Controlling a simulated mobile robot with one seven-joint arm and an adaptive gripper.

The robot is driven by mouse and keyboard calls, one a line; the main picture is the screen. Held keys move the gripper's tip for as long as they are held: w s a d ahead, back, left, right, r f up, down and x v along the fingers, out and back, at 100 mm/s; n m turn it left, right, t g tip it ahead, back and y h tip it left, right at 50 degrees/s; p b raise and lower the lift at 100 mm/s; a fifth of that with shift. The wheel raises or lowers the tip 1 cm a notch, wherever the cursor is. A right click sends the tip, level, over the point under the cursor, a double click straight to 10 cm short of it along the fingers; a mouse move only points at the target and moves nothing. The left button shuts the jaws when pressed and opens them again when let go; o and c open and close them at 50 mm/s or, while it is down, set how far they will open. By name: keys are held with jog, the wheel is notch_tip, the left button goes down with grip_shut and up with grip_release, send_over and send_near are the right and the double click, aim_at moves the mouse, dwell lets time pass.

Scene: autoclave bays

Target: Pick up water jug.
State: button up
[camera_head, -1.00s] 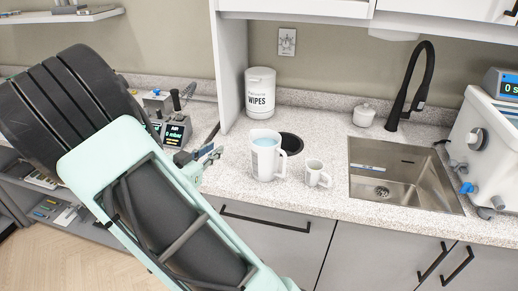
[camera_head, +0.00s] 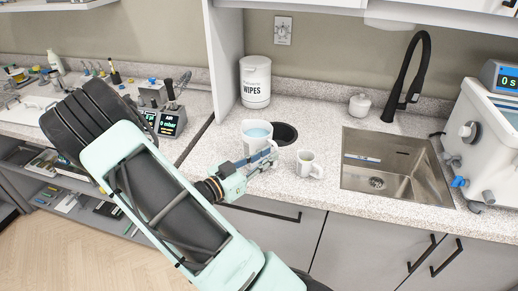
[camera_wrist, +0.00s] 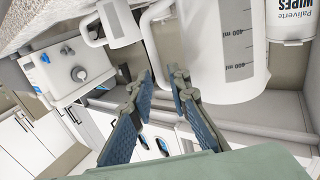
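The water jug (camera_head: 256,130) is white, holds blue water and stands upright on the counter left of the sink. In the wrist view its body (camera_wrist: 228,55) shows grey millilitre marks, upper right. My gripper (camera_head: 268,160) is in front of the jug in the head view and hides its lower part. In the wrist view my gripper (camera_wrist: 161,73) is open, its two blue fingers apart. The jug's handle (camera_wrist: 150,45) lies at the gap between the fingertips. I cannot tell whether they touch it.
A small white mug (camera_head: 307,166) stands close to the right of the jug. A wipes canister (camera_head: 255,85), a dark round opening (camera_head: 286,133) and a small lidded pot (camera_head: 359,107) are behind. The sink (camera_head: 390,185) is to the right.

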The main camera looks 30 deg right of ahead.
aim_at(275, 166)
jog(key=shift+w+d, duration=0.15)
jog(key=shift+d, duration=1.75)
grip_shut()
jog(key=shift+r, duration=0.1)
